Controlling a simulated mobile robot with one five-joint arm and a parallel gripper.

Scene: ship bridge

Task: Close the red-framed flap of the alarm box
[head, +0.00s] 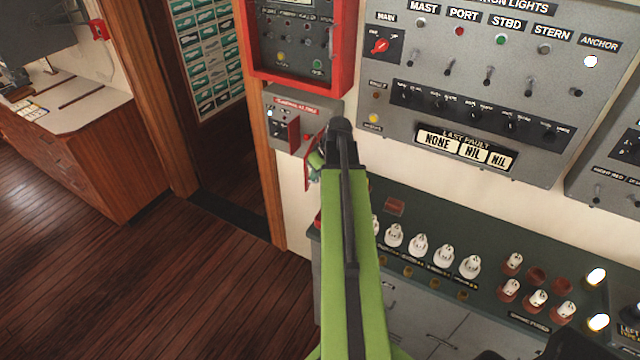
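The alarm box (274,105) is a small grey wall box with a red label strip, left of my arm. A small red-framed flap (293,134) seems to stand out from its front, seen nearly edge-on. A red spot shows on the box just right of the flap. My green arm reaches up from the bottom to the box's right side. My gripper (315,166) is just below the box's lower right corner, mostly hidden behind the arm's dark joint. I cannot tell whether its fingers are open or touch anything.
A red-framed panel (343,60) is right above the box. A grey navigation lights panel (545,95) fills the upper right. A dark green console (480,240) with several white knobs juts out below. A doorway (230,150) and open wooden floor (100,270) are left.

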